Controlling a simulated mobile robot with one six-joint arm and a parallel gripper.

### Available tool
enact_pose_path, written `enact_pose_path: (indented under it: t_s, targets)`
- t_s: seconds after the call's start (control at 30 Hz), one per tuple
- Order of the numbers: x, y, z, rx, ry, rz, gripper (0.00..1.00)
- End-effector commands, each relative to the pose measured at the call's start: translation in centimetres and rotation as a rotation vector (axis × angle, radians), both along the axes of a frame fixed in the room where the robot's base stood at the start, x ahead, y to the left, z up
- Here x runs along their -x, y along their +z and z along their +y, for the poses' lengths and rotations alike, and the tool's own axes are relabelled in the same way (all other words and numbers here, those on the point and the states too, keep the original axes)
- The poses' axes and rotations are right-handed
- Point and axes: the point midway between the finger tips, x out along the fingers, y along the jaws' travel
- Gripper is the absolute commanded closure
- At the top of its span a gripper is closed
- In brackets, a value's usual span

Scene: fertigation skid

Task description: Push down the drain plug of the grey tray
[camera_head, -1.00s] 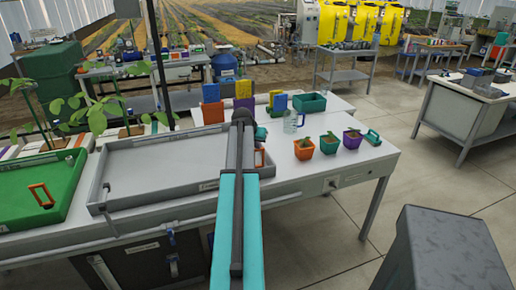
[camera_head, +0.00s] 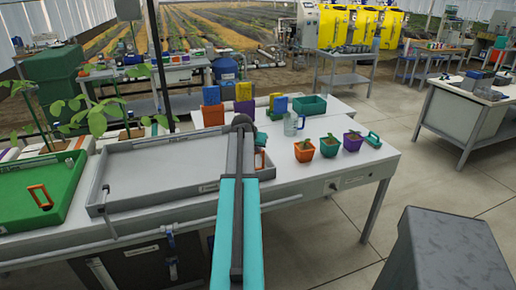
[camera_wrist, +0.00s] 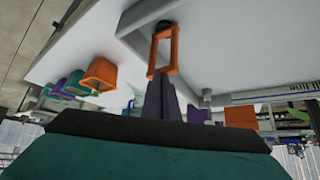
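The grey tray (camera_head: 150,172) lies on the white bench, with my arm crossing its right end in the head view. Its drain plug (camera_head: 260,160) has an orange loop handle, partly hidden by my arm. In the wrist view the orange loop (camera_wrist: 164,52) stands out from the pale tray floor (camera_wrist: 205,45), with a dark round piece at its far end. My gripper (camera_wrist: 164,80) has its dark fingers close together, their tips at the near end of the loop. I cannot tell whether they touch it. The fingertips are hidden in the head view.
A green tray (camera_head: 68,185) with its own orange loop (camera_head: 40,197) is at the left. Potted seedlings (camera_head: 329,145), a clear jug (camera_head: 292,123) and a green bin (camera_head: 309,105) stand to the right. Blue, yellow, orange and purple upright items stand behind the tray.

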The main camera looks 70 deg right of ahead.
Motion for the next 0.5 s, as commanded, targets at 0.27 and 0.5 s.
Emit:
enact_pose_path:
  t_s: [0.27, 0.5]
  targets:
    - [0.1, -1.0, 3.3, -0.045, -0.002, 0.008, 1.0]
    - [0.1, -0.6, 3.1, -0.04, -0.003, 0.008, 1.0]
